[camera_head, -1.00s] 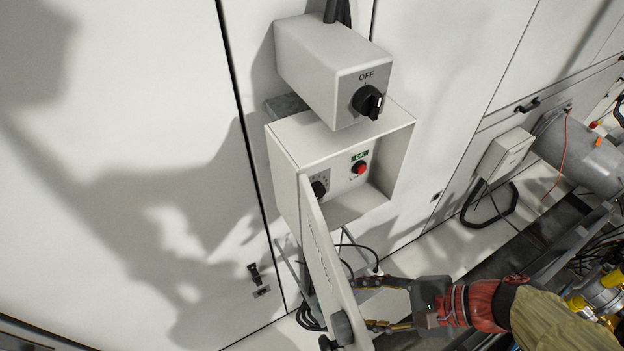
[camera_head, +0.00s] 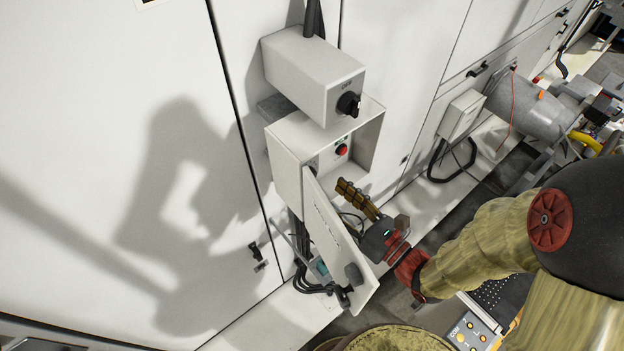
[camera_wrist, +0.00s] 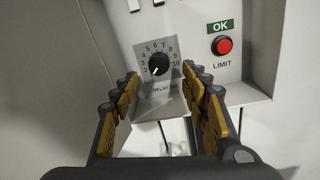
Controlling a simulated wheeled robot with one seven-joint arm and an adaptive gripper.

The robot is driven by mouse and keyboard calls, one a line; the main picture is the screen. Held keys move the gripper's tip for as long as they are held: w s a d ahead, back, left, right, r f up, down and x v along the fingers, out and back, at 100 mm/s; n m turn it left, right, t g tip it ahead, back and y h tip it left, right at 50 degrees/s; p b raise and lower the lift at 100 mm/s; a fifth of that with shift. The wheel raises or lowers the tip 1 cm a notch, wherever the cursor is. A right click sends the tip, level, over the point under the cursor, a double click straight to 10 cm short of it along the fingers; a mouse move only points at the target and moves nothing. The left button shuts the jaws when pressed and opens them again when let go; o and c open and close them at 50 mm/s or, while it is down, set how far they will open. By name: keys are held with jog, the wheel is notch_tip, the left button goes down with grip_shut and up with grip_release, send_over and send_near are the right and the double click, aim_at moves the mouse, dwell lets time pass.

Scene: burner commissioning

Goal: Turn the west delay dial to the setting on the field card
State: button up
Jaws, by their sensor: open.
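The delay dial (camera_wrist: 158,65), a black round knob on a grey plate with a number scale, is ahead of my gripper in the wrist view. Its white pointer mark faces down-left, near the low end of the scale; the exact setting is hard to read. In the head view the dial (camera_head: 313,163) is mostly hidden by the box's open door (camera_head: 335,240). My gripper (camera_head: 357,197) is open and empty in front of the box opening. In the wrist view its fingers (camera_wrist: 160,84) stand either side of the dial, apart from it. I cannot make out a field card.
A red LIMIT button (camera_wrist: 222,45) under a green OK label (camera_wrist: 221,27) is right of the dial. A switch box (camera_head: 312,75) with a black rotary knob (camera_head: 348,104) sits above the open box (camera_head: 288,165). Cables hang below. The door stands close left of my gripper.

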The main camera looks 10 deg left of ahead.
jog(key=shift+p+x, duration=0.55)
jog(key=shift+x, duration=2.55)
jog(key=c, duration=1.1)
jog(key=shift+c, duration=0.3)
